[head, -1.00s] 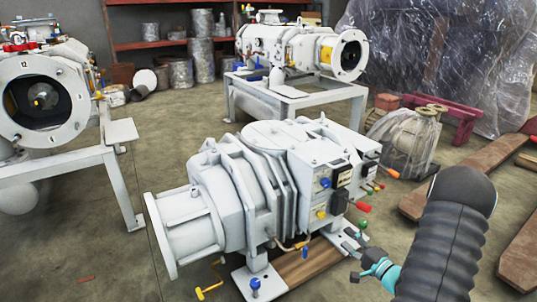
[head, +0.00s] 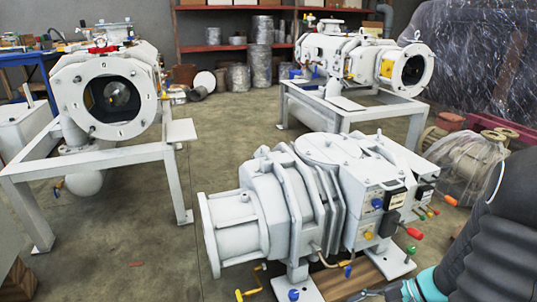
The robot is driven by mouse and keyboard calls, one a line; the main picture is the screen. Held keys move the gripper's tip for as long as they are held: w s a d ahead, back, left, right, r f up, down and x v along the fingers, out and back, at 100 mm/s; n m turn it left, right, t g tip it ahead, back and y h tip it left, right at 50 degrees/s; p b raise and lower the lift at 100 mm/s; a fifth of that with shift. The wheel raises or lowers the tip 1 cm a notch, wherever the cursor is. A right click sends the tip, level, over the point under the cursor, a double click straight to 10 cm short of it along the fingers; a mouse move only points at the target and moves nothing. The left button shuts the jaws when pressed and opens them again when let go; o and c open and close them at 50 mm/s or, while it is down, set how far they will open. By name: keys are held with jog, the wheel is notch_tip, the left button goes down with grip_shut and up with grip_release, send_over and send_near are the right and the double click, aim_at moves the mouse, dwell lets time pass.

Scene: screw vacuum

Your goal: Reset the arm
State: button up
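My arm, in a dark ribbed sleeve with a teal band, comes in at the bottom right of the head view. My gripper (head: 378,294) is at the bottom edge, low in front of the white screw vacuum pump (head: 320,200). Only a small grey part of it shows; its fingertips are cut off or too small to tell whether they are open. The pump has a round flange on its left and a panel with blue, yellow, red and green knobs on its right. It stands on white feet over wooden planks (head: 345,279).
A second white pump (head: 108,95) stands on a white frame (head: 95,160) at the left. A third (head: 365,60) stands on a frame at the back right. A plastic-wrapped item (head: 468,165) is at the right. Bare floor (head: 150,255) lies between the left frame and the near pump.

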jog(key=s+a+r+n+t+h+p, duration=0.1)
jog(key=s+a+r+n+h+p, duration=0.1)
jog(key=r, duration=0.8)
jog(key=s+a+r+n+t+h+p, duration=0.1)
jog(key=s+a+r+n+h+p, duration=0.2)
jog(key=r, duration=0.7)
jog(key=s+a+r+n+t+h+p, duration=0.2)
jog(key=r+n, duration=0.4)
jog(key=r, duration=0.4)
jog(key=s+h+p, duration=0.1)
jog(key=s+h, duration=0.1)
jog(key=shift+s+a+r+h, duration=0.15)
jog(key=shift+s+r+h, duration=0.1)
jog(key=shift+s+h, duration=0.1)
